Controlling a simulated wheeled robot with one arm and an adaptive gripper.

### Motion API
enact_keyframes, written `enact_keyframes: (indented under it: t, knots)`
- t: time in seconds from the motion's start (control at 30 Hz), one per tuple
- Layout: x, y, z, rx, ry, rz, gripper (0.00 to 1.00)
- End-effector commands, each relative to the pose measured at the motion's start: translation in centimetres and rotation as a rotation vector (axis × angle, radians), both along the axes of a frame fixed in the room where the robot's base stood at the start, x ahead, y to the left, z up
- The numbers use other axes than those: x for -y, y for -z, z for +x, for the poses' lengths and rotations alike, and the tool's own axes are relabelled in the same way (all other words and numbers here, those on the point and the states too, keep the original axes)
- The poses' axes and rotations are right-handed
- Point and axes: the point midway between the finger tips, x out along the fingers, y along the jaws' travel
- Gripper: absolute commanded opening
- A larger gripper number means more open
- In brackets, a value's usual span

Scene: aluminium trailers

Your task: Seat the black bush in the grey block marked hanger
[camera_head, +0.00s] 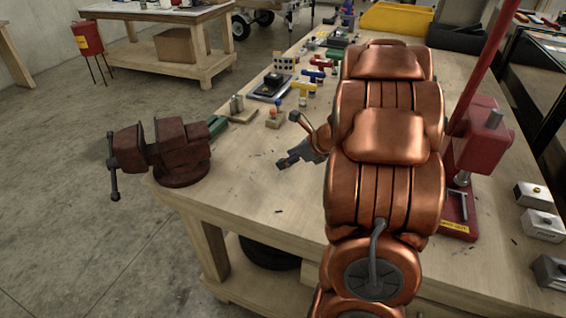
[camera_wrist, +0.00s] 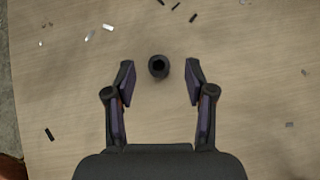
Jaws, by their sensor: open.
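The black bush (camera_wrist: 159,67) stands on the wooden bench top in the wrist view, its round open end facing the camera. My gripper (camera_wrist: 160,76) is open, with one finger on each side of the bush and a gap on both sides. In the head view my gripper (camera_head: 284,163) is low over the bench, left of my copper arm; I cannot pick out the bush there. Several grey blocks lie at the right edge: one (camera_head: 534,195), another (camera_head: 543,226) and a third (camera_head: 551,270). I cannot read which is marked hanger.
A red vise (camera_head: 180,150) sits at the bench's left corner. A red press (camera_head: 480,145) stands right of my arm. Small coloured parts (camera_head: 307,86) and a dark tray (camera_head: 270,87) lie farther back. Small scraps are scattered around the bush. The bench's front left is mostly clear.

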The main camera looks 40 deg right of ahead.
Motion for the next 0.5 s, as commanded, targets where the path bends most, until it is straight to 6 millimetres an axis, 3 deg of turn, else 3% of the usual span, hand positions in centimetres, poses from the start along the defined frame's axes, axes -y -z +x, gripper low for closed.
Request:
enact_keyframes:
  t: [0.2, 0.43, 0.5]
  knots:
    - [-0.64, 1.37, 1.24, 0.0, -0.003, 0.003, 0.54]
    - [-0.62, 1.44, 1.32, 0.001, -0.002, 0.001, 0.54]
    - [-0.62, 1.44, 1.31, 0.001, -0.002, 0.001, 0.49]
